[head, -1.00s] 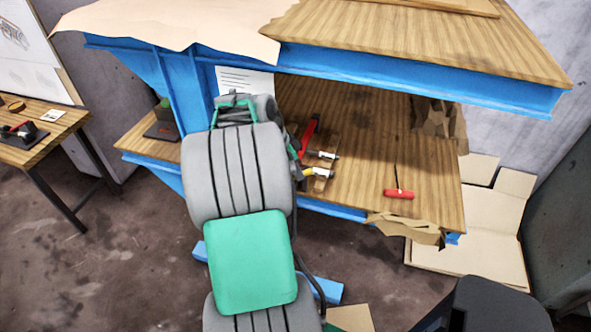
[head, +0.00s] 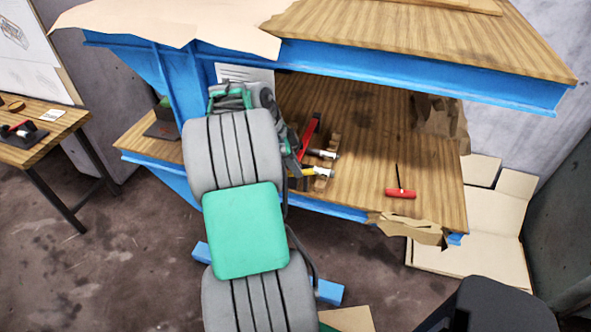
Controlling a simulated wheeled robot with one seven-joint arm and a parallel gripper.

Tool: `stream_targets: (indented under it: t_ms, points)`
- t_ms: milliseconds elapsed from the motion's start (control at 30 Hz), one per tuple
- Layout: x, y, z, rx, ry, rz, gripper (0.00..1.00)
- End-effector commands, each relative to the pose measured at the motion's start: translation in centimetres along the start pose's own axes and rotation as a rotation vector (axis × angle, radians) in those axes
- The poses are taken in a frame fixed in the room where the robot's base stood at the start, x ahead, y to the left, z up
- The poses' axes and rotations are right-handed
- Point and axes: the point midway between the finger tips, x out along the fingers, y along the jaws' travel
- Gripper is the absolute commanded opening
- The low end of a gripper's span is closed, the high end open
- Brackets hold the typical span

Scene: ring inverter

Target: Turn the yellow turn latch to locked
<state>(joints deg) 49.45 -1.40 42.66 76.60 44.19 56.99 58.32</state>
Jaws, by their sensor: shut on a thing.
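The yellow turn latch (head: 305,172) shows as a small yellow bar at the front of the workbench's lower shelf, right of my arm. A white-tipped part sits at its right end. My gripper (head: 292,160) is at the latch's left side, partly hidden behind my own arm. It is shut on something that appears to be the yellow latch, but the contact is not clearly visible. A red lever (head: 309,136) stands just behind the latch, with a second white-tipped part beside it. The latch's base is mostly hidden.
A red-handled tool (head: 400,193) lies on the lower shelf (head: 365,140) to the right. The blue-edged upper shelf (head: 420,77) overhangs the work area. Torn cardboard (head: 410,229) hangs at the front right edge. A side table (head: 40,125) stands at the left.

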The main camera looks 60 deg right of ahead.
Motion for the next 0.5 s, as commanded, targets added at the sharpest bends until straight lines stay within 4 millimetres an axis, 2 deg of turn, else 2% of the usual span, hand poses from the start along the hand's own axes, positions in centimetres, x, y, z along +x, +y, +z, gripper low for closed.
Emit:
stream_targets:
  t_ms: [300, 500]
  points:
    - [-0.04, -0.73, -0.10, 0.196, 0.000, 0.080, 0.00]
    - [-0.04, -0.94, -0.17, 0.267, 0.000, 0.109, 0.00]
